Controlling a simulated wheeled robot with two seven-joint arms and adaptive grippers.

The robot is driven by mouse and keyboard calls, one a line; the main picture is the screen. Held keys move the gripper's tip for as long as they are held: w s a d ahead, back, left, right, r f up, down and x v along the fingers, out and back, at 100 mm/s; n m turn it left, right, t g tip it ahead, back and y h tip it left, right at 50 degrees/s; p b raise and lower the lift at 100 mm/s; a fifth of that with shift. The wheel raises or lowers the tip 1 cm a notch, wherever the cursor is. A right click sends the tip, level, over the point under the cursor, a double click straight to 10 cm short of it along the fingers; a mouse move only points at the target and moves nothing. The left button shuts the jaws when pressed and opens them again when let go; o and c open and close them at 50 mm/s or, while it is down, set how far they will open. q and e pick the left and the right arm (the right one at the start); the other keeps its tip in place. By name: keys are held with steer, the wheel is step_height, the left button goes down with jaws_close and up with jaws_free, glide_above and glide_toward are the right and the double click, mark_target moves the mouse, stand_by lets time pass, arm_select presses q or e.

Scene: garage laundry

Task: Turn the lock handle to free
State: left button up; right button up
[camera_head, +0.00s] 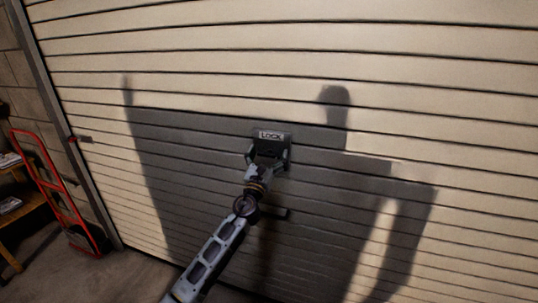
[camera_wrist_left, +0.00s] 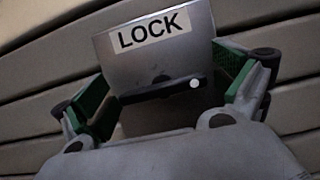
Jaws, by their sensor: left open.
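The lock plate (camera_head: 271,135) is a grey metal plate labelled LOCK on the roller door, and its lower part is hidden by my gripper in the head view. In the left wrist view the plate (camera_wrist_left: 200,55) fills the upper middle. A dark bar-shaped handle (camera_wrist_left: 165,90) with a pale round spot at its right end lies across the plate, slightly tilted. My left gripper (camera_head: 268,158) is open at the plate. In the wrist view its green-padded fingers (camera_wrist_left: 165,85) stand on either side of the handle. I cannot tell if they touch it. My right gripper is out of view.
The slatted roller door (camera_head: 400,100) fills most of the head view, with my shadow on it. A red hand truck (camera_head: 62,190) and a wooden shelf (camera_head: 22,212) stand at the left by a block wall. The floor (camera_head: 130,275) at lower left is bare.

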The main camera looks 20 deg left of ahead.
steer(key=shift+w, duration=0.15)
arm_select(q)
steer(key=c, duration=1)
steer(key=shift+c, duration=0.2)
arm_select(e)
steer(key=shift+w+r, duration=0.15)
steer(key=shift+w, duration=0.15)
